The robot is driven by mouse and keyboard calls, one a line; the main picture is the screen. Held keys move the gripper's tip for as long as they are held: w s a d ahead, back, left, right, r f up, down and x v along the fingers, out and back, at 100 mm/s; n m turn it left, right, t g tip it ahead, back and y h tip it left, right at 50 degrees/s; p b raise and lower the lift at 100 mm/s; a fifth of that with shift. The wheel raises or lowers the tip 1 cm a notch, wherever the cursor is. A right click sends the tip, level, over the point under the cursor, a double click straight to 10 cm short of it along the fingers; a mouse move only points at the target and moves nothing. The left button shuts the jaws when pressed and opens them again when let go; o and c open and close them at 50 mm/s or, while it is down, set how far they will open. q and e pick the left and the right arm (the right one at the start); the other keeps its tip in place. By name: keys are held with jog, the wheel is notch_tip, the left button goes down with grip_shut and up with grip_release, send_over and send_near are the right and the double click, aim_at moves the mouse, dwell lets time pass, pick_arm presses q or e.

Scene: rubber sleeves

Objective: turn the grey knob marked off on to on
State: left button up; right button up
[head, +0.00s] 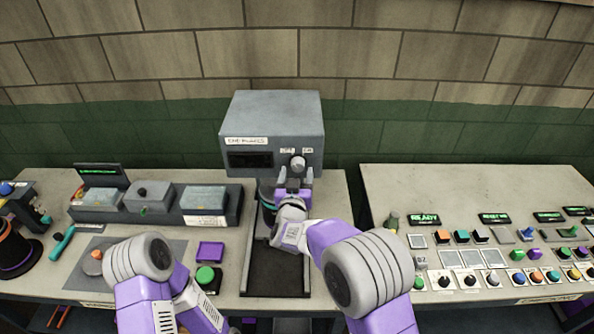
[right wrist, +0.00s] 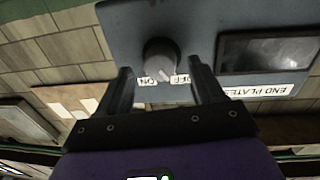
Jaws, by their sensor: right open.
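The grey knob (head: 298,162) is on the front of a grey box-shaped machine (head: 275,110), below small OFF and ON labels (head: 297,150). In the right wrist view the picture is upside down, and the knob (right wrist: 160,55) shows between the ON label (right wrist: 147,81) and the OFF label (right wrist: 180,79). I cannot tell clearly which way its pointer faces. My right gripper (head: 295,177) is open just in front of the knob. In the right wrist view its fingers (right wrist: 160,88) stand on either side of the knob, apart from it. My left arm shows, but its gripper does not.
The machine also has a dark window (right wrist: 267,52) and an END PLATES label. A dark tray (head: 275,285) lies below it. A control panel (head: 480,190) with many buttons fills the right.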

jog(key=shift+w, duration=0.8)
jog(key=shift+c, duration=0.5)
jog(key=c, duration=1)
jog(key=shift+o, duration=0.2)
jog(key=shift+f+m+b, duration=0.15)
jog(key=shift+m+b, duration=0.65)
jog(key=shift+b, duration=0.3)
jog(key=m+b, duration=0.7)
jog(key=shift+g+y, duration=0.3)
jog(key=shift+r+m+b, duration=0.25)
jog(key=shift+m+b, duration=0.6)
jog(key=shift+m, duration=0.45)
